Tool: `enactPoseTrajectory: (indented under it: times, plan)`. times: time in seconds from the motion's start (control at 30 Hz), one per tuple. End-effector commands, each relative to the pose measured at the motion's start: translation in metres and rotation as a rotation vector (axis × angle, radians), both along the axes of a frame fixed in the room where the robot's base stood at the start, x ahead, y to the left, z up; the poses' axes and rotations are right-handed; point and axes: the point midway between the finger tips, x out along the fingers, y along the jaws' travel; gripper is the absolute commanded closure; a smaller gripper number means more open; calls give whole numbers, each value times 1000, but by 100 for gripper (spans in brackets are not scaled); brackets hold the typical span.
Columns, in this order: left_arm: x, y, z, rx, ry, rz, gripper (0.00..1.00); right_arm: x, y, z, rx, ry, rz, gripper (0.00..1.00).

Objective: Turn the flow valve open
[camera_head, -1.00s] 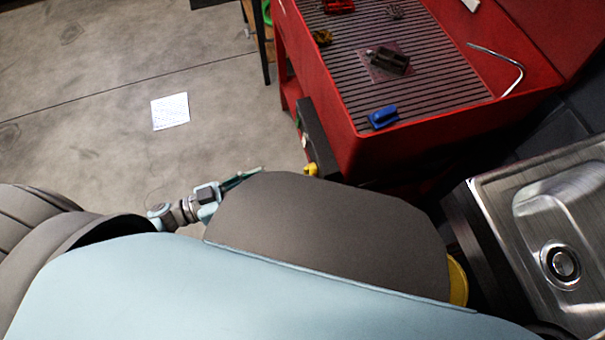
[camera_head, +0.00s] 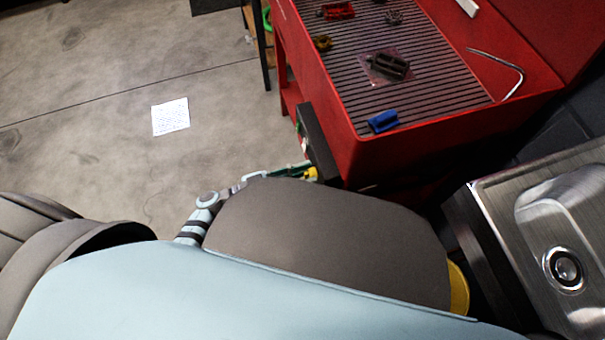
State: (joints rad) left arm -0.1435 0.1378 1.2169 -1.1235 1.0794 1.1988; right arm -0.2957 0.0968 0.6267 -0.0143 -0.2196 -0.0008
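A small yellow part (camera_head: 312,174), which looks like the flow valve's handle, shows low at the left side of the red parts washer. My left gripper (camera_head: 297,171) reaches in from the left with its fingertips right at the yellow part. I cannot tell whether the fingers touch it or are closed around it. The valve's body and how far it is turned are hidden or too small to see. My own body covers much of the foreground and part of the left arm. My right gripper is not in view.
The red parts washer (camera_head: 352,150) has a ribbed floor holding a blue brush-like item (camera_head: 383,121), a dark part (camera_head: 390,66) and a bent metal spout (camera_head: 510,68). A steel sink (camera_head: 550,215) stands at right. A paper sheet (camera_head: 170,117) lies on the open floor at left.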

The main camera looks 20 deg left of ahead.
Motion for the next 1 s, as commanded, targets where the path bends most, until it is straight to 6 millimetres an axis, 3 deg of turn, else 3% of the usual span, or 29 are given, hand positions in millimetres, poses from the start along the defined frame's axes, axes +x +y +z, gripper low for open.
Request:
enactPoseTrajectory:
  times: [0.47,1.0]
  plan:
    - [0,0,0,36,-57,1,100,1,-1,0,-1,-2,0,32]
    - [-1,0,-2,269,-422,0,100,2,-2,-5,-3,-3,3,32]
